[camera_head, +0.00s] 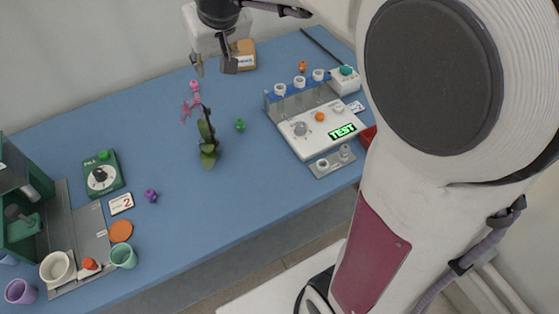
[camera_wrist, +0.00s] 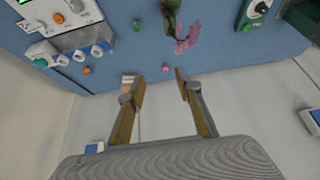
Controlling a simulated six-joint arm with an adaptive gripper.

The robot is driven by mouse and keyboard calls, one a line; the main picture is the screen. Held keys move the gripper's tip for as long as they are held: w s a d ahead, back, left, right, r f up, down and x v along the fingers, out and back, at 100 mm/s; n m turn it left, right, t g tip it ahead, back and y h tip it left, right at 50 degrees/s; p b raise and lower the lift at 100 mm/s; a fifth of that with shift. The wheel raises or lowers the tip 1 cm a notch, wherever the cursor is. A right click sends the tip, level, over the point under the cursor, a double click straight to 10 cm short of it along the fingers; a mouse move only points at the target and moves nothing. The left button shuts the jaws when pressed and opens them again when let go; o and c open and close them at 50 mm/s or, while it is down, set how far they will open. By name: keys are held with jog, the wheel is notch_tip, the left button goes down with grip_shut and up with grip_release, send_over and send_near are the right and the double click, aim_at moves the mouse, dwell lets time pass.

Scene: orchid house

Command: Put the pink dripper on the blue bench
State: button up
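The pink dripper (camera_head: 194,86) is a small knobbed piece that appears to stand on the blue bench (camera_head: 110,235), just behind the orchid's pink flowers (camera_head: 188,108). In the wrist view the pink dripper (camera_wrist: 166,67) shows beyond the fingertips, between them in the picture. My gripper (camera_head: 213,66) is open and empty, above the back part of the bench, with the dripper below its left finger in the head view. In the wrist view my gripper (camera_wrist: 160,76) has its two fingers spread apart. The exact height above the dripper cannot be told.
The potless-looking orchid stem (camera_head: 207,135) stands close by. A green dripper (camera_head: 240,125), purple dripper (camera_head: 150,195) and orange dripper (camera_head: 303,66) are on the bench. A labelled wooden block (camera_head: 244,55) is behind the gripper. The test device (camera_head: 322,128) and tube rack (camera_head: 300,92) stand right.

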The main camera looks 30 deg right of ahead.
jog(key=s+f, duration=0.2)
jog(key=s, duration=2.5)
jog(key=shift+f, duration=0.3)
